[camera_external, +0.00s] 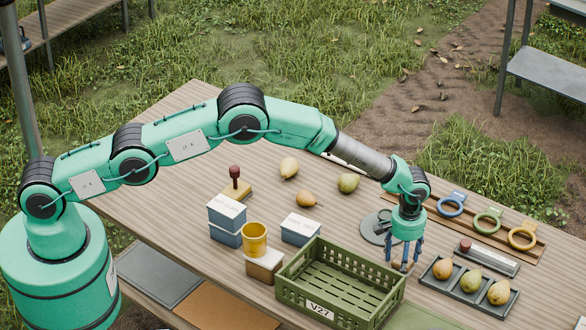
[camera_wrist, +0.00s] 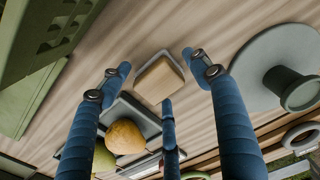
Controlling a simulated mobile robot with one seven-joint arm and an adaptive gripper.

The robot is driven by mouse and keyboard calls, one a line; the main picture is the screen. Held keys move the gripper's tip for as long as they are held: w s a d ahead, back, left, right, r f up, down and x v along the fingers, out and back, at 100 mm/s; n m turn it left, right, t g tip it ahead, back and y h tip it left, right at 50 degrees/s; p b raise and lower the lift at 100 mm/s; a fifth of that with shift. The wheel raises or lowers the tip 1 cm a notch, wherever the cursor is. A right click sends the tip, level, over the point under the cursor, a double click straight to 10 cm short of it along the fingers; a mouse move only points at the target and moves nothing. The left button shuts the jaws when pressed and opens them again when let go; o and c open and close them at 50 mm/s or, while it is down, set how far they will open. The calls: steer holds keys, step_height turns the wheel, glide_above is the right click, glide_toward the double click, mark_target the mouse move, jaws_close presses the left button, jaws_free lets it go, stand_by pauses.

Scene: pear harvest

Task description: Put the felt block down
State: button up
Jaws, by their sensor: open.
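The felt block appears to be the small tan block with a pale grey layer at one edge in the wrist view (camera_wrist: 160,80). It rests on the wooden table between my spread fingers. In the external view, the block (camera_external: 403,264) is partly hidden behind the fingers. My gripper (camera_external: 405,258) is open and points down over it, low above the table between the green crate and the pear tray. The wrist view shows gaps between the block and the fingers of my gripper (camera_wrist: 158,85).
A green crate (camera_external: 318,307) marked V27 stands left of my gripper. A dark tray (camera_external: 453,286) with three pears is at right. A round grey-green disc with a knob (camera_wrist: 265,65) lies close by. Loose pears (camera_external: 348,183), labelled boxes (camera_external: 227,213) and a yellow cup (camera_external: 254,238) stand farther left.

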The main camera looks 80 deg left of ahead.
step_height(320, 180, up, 12)
steer(key=shift+p, duration=0.35)
stand_by(0.9)
